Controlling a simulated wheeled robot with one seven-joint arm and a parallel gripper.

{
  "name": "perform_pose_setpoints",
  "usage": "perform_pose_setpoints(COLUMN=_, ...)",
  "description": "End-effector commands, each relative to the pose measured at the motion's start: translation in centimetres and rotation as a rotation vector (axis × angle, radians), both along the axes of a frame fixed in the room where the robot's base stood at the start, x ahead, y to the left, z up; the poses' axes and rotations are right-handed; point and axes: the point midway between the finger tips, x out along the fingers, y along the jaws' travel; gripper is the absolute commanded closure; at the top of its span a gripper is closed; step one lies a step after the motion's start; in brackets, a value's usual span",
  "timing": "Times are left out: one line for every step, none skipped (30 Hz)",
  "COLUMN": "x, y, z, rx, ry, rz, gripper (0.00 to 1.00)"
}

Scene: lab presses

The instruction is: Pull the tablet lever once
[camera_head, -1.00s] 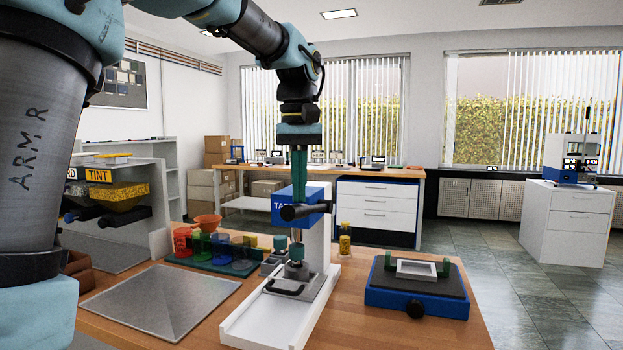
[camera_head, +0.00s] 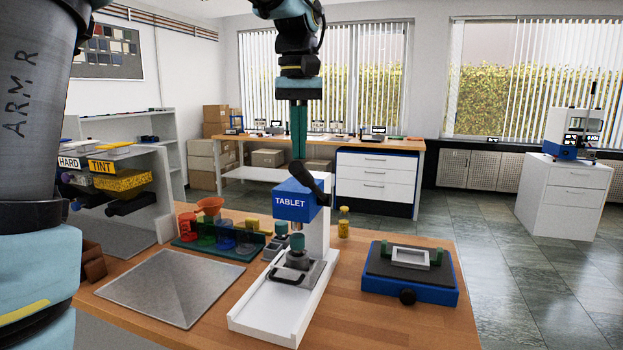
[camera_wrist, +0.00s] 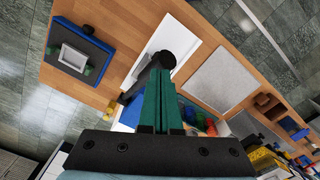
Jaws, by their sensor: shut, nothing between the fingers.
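The tablet press (camera_head: 298,203) stands on the wooden bench, with a blue head marked TABLET and a long white base. Its black lever (camera_head: 312,181) slants up toward the left from the right side of the head, its thick end highest. My gripper (camera_head: 298,158) has long green fingers pointing down, closed together, directly above the lever's upper end. In the wrist view the shut fingers (camera_wrist: 161,72) lie close to the lever's round end (camera_wrist: 164,60). I cannot tell whether they touch it.
A blue device with a dark top (camera_head: 410,272) stands right of the press. A grey plate (camera_head: 170,285) lies left. Colored cups (camera_head: 225,237) in a green rack and an orange funnel (camera_head: 210,205) stand behind left. A yellow bottle (camera_head: 344,223) stands behind the press.

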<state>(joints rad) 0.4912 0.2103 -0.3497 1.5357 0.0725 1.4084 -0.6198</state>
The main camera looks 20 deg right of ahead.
Motion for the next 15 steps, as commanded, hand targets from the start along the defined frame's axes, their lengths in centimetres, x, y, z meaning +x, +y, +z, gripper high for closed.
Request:
perform_pose_setpoints(x=0.0, y=0.0, z=1.0, rx=0.0, ry=0.0, rz=-0.001, gripper=1.0)
perform_pose_setpoints(x=0.0, y=0.0, z=1.3, rx=0.0, ry=0.0, rz=-0.001, gripper=1.0)
perform_pose_setpoints(x=0.0, y=0.0, z=1.7, rx=0.0, ry=0.0, rz=-0.001, gripper=1.0)
perform_pose_setpoints(x=0.0, y=0.0, z=2.0, rx=0.0, ry=0.0, rz=-0.001, gripper=1.0)
perform_pose_setpoints(x=0.0, y=0.0, z=2.2, rx=0.0, ry=0.0, rz=-0.001, gripper=1.0)
perform_pose_setpoints(x=-0.1, y=0.0, z=2.6, rx=0.0, ry=0.0, rz=-0.001, gripper=1.0)
perform_pose_setpoints(x=-0.1, y=0.0, z=2.9, rx=0.0, ry=0.0, rz=-0.001, gripper=1.0)
perform_pose_setpoints(x=-0.1, y=0.0, z=3.2, rx=0.0, ry=0.0, rz=-0.001, gripper=1.0)
perform_pose_setpoints(x=-0.1, y=0.0, z=3.6, rx=0.0, ry=0.0, rz=-0.001, gripper=1.0)
perform_pose_setpoints(x=-0.1, y=0.0, z=3.9, rx=0.0, ry=0.0, rz=-0.001, gripper=1.0)
perform_pose_setpoints(x=-0.1, y=0.0, z=4.2, rx=0.0, ry=0.0, rz=-0.001, gripper=1.0)
perform_pose_setpoints(x=-0.1, y=0.0, z=4.5, rx=0.0, ry=0.0, rz=-0.001, gripper=1.0)
perform_pose_setpoints(x=-0.1, y=0.0, z=4.8, rx=0.0, ry=0.0, rz=-0.001, gripper=1.0)
perform_pose_setpoints(x=0.0, y=0.0, z=5.1, rx=0.0, ry=0.0, rz=-0.001, gripper=1.0)
perform_pose_setpoints(x=0.0, y=0.0, z=5.5, rx=0.0, ry=0.0, rz=-0.001, gripper=1.0)
